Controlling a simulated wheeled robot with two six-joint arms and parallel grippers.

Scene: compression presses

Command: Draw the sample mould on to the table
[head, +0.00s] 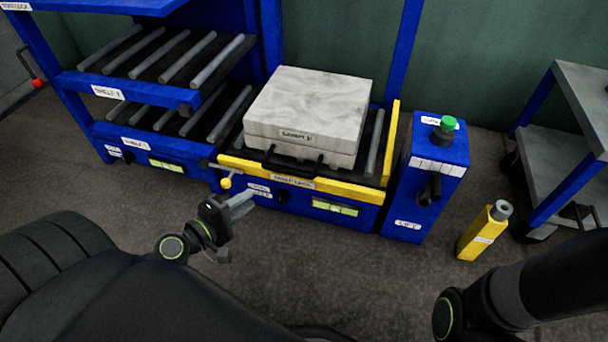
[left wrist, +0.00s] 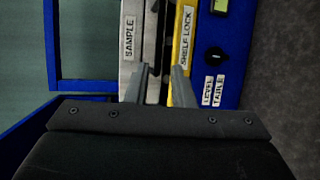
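The sample mould (head: 305,108) is a pale grey marbled block with a SAMPLE label and a black front handle (head: 293,163). It sits on rollers behind a yellow bar labelled SHELF LOCK (head: 325,184). My left gripper (head: 243,204) is in front of the blue unit, left of and nearer than the handle. In the left wrist view its two fingers (left wrist: 160,88) are apart, one over the mould's SAMPLE face (left wrist: 129,38), the other over the yellow bar (left wrist: 182,40). I cannot tell whether the handle lies between them. My right gripper is out of view.
Blue roller shelves (head: 125,85) stand at the left. A blue control post (head: 427,180) with a green button (head: 447,124) and black lever stands right of the mould. A yellow post (head: 484,232) and a grey-topped cart (head: 585,95) are further right. Floor in front is clear.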

